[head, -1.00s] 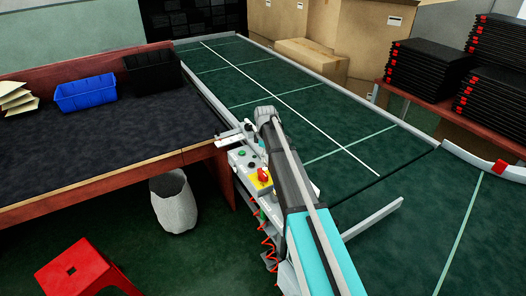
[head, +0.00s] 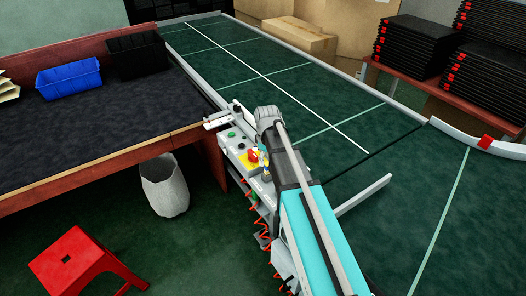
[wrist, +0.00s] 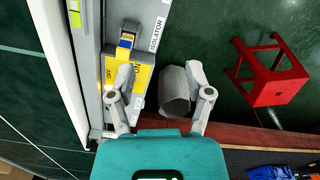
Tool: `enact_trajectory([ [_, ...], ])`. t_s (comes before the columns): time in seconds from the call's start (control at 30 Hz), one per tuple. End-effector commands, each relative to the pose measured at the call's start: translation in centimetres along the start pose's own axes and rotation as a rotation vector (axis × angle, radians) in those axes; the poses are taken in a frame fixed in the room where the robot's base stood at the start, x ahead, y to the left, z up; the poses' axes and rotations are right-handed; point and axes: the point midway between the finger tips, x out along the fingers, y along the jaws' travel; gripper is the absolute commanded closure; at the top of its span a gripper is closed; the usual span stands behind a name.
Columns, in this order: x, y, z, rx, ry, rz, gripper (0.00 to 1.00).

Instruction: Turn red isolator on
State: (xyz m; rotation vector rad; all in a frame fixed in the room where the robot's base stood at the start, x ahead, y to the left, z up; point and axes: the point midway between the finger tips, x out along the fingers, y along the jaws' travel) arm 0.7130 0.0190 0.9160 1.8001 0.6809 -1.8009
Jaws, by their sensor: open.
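The red isolator knob (head: 253,156) sits on a yellow plate on the grey control box beside the conveyor in the head view. In the wrist view the yellow plate (wrist: 142,78) carries the words ON and OFF, next to an ISOLATOR label. The red knob does not show there; the left finger covers part of the plate. My gripper (wrist: 160,75) is open and empty, its left finger over the plate's edge and its right finger off to the right of the box. Whether it touches the box cannot be told. I cannot clearly make out the fingers in the head view.
The green conveyor (head: 340,130) runs along the right of the box. A dark-topped table (head: 90,125) with a blue bin (head: 68,78) stands at left. A grey waste bin (head: 165,185) and red stool (head: 85,262) stand on the floor. Black trays (head: 415,45) are stacked at back right.

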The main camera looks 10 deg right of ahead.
Motion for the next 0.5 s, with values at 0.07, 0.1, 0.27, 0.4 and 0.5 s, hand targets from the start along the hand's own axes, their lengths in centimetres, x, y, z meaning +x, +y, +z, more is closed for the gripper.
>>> enact_trajectory([
  [0.07, 0.0, -0.9, 1.3, 0.033, 0.000, 0.000, 0.34],
  [0.1, 0.0, -1.2, 1.7, 0.051, 0.000, 0.000, 0.34],
  [0.27, 0.0, -2.5, 3.6, 0.121, 0.000, 0.000, 0.34],
  [0.4, 0.0, -3.5, 5.1, 0.181, 0.000, 0.000, 0.34],
  [0.5, 0.1, -4.2, 6.1, 0.219, 0.000, 0.000, 0.34],
])
